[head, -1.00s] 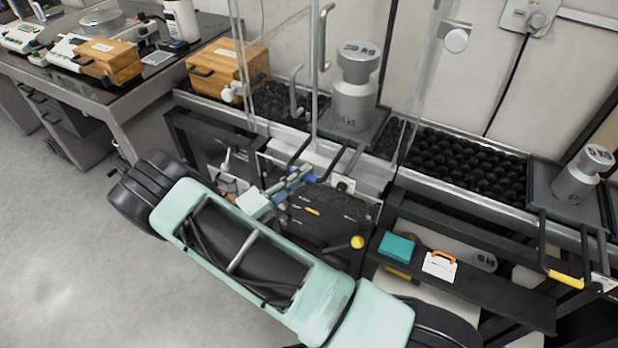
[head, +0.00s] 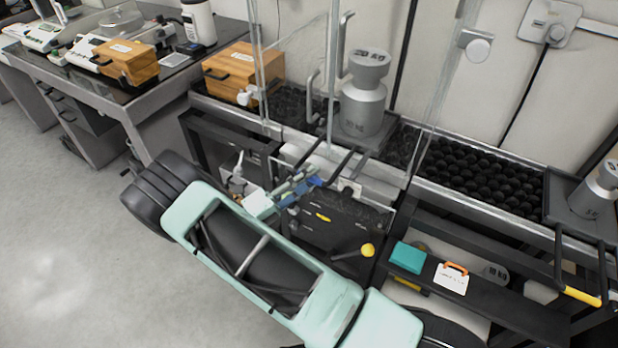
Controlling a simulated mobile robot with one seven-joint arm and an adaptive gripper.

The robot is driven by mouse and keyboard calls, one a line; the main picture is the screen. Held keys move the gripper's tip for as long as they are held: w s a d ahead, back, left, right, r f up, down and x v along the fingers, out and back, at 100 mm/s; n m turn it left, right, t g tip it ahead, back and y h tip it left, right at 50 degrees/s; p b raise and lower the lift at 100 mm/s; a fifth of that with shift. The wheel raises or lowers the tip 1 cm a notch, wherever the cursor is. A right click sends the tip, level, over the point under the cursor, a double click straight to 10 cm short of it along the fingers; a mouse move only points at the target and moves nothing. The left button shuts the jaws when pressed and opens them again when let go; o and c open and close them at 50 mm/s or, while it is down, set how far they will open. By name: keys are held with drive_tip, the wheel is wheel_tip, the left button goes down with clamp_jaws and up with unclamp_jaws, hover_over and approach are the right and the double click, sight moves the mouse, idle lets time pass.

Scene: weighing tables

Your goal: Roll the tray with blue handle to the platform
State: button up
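A dark tray (head: 392,143) bears a large grey weight (head: 362,108) and stands on the bench track between clear panels. Two dark bars run from it towards me to a blue handle (head: 300,190), partly covered. My gripper (head: 292,188) is at this handle at the end of my pale green arm. Its fingers are small and overlap the blue part, so I cannot tell whether they are closed on it. I cannot tell for certain which surface is the platform; a pale block (head: 370,172) lies in front of the tray.
Dark rollers (head: 475,175) fill the track to the right. Another tray there bears a smaller weight (head: 596,190) and has a yellow handle (head: 582,296). A wooden box (head: 232,72) stands left. A yellow knob (head: 368,250) sits close to my arm. Floor at left is clear.

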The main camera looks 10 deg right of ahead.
drive_tip(key=v, duration=1.2)
drive_tip(key=shift+r, duration=0.1)
